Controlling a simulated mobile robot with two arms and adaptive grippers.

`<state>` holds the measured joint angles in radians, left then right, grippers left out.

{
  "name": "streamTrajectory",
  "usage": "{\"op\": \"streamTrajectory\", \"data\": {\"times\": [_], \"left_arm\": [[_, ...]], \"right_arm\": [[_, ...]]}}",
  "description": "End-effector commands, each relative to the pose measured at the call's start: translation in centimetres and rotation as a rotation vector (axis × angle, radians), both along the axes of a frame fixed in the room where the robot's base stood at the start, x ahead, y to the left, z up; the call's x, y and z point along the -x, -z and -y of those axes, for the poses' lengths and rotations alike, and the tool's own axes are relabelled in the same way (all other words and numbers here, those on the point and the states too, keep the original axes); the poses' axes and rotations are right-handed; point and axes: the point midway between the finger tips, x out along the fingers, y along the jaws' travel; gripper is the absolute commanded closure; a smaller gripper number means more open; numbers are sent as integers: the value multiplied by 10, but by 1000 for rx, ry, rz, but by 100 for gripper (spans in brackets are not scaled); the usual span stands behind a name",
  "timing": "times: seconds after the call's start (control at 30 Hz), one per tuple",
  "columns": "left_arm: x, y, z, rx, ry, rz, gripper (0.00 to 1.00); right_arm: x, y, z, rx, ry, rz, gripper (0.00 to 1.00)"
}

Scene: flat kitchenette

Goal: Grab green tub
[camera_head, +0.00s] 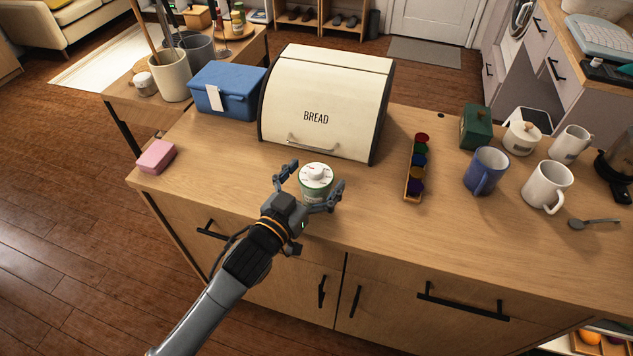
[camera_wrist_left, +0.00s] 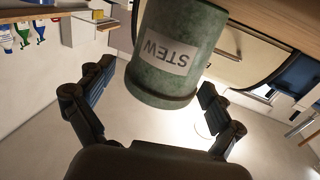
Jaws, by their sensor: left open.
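In the left wrist view the tub (camera_wrist_left: 176,50) shows mottled green with a white label reading STEW. My left gripper (camera_head: 309,184) is open, with one finger on each side of the tub. In the left wrist view the fingers (camera_wrist_left: 152,98) stand apart with gaps beside the tub; no clear contact shows. My right gripper is not in view.
A cream bread box (camera_head: 325,95) stands close behind the tub. A blue box (camera_head: 228,92) and a pink block (camera_head: 157,157) are to the left. A rack of colored pods (camera_head: 414,176), a blue mug (camera_head: 486,171) and a white mug (camera_head: 546,186) are to the right.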

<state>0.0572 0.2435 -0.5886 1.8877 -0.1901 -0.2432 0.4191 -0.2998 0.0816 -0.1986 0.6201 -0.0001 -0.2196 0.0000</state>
Motion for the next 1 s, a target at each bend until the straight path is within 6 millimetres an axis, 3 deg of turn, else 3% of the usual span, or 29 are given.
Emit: {"op": "streamTrajectory", "data": {"times": [0.27, 0.6, 0.63, 1.0], "left_arm": [[-3, 0, 2, 0, 0, 0, 7], [-3, 1, 2, 0, 0, 0, 76], [-3, -1, 2, 2, 1, 3, 79], [-4, -7, 2, 0, 0, 4, 79]], "right_arm": [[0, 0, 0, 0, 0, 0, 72], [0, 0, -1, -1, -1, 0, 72], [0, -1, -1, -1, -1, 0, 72], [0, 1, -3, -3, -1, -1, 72]]}}
